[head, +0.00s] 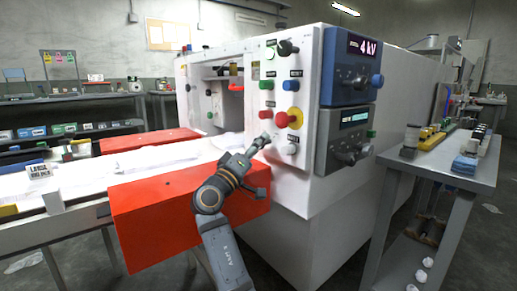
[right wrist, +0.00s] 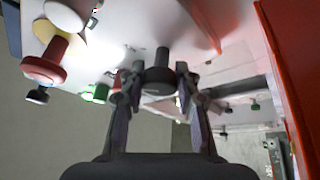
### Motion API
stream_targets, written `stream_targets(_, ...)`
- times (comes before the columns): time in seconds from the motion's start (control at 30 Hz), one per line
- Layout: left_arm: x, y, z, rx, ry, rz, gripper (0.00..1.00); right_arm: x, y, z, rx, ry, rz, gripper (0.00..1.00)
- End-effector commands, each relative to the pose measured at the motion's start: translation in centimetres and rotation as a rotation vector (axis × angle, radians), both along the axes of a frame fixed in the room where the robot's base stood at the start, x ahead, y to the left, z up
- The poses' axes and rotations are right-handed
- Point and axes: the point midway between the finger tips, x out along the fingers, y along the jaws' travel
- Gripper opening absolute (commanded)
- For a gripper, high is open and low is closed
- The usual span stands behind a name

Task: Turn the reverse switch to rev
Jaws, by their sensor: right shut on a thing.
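The white machine's control panel (head: 280,100) is in the middle of the head view. My right gripper (head: 262,140) reaches its lower left part, below a red button. In the right wrist view a dark round knob (right wrist: 158,78), apparently the reverse switch, sits between the two fingers of my right gripper (right wrist: 159,88), which are shut on it. The fingers cover the knob in the head view. Its markings and the direction it points cannot be read. My left gripper is not in view.
A red mushroom button on a yellow disc (head: 293,118) and a pale button (head: 291,149) are close right of the gripper. An orange-red box (head: 150,215) lies below it along the conveyor. A grey side table (head: 440,170) stands at right.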

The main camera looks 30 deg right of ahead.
Motion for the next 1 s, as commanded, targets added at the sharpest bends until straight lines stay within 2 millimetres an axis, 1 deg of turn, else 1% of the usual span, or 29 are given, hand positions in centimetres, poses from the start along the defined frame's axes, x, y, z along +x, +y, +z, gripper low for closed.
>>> stream_targets(0.03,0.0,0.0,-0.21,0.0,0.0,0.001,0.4,-0.01,-0.03,-0.35,0.005,0.0,-0.003,0.01)
stream_targets(0.67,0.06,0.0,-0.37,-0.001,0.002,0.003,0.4,-0.01,-0.02,-0.29,0.006,-0.01,-0.002,0.01)
stream_targets(0.7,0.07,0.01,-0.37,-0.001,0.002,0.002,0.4,-0.01,-0.02,-0.29,0.006,-0.01,-0.002,0.33)
stream_targets(0.87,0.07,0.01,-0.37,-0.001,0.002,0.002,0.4,0.0,-0.02,-0.2,0.005,-0.01,-0.002,0.55)
stream_targets(1.0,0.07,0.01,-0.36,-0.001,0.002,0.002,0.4,-0.01,-0.01,-0.12,0.003,-0.011,-0.001,0.55)
